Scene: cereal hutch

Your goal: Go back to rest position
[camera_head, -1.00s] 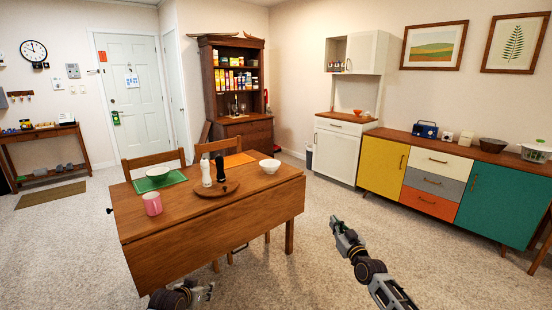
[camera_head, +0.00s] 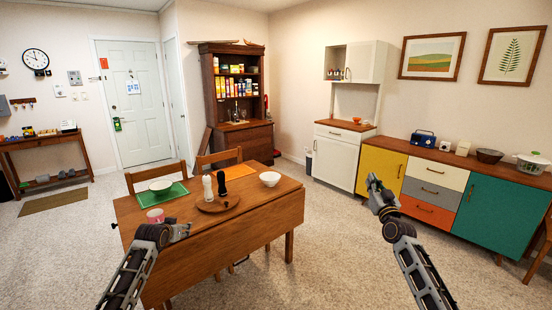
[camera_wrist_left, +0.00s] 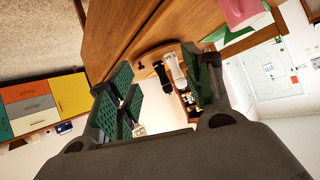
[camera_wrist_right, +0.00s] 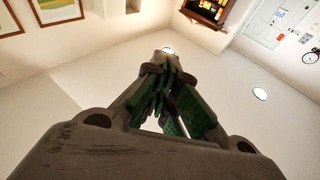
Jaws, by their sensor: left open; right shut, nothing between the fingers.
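My left gripper (camera_head: 182,231) is over the near left part of the wooden table (camera_head: 262,216), in front of the pink mug (camera_head: 155,215), which it partly hides. In the left wrist view its green-padded fingers (camera_wrist_left: 165,95) are apart with nothing held between them; the table's shakers show beyond. My right gripper (camera_head: 372,180) is raised over the open floor to the right of the table, in front of the yellow cabinet door. In the right wrist view its fingers (camera_wrist_right: 168,90) are together and empty, pointing at bare wall.
The table holds a white bowl (camera_head: 270,179), a round wooden board (camera_head: 218,205) with a white shaker (camera_head: 207,188) and a black shaker (camera_head: 221,183), and a bowl on a green mat (camera_head: 180,194). Chairs stand behind. A colourful sideboard (camera_head: 436,189) lines the right wall. Carpet between is clear.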

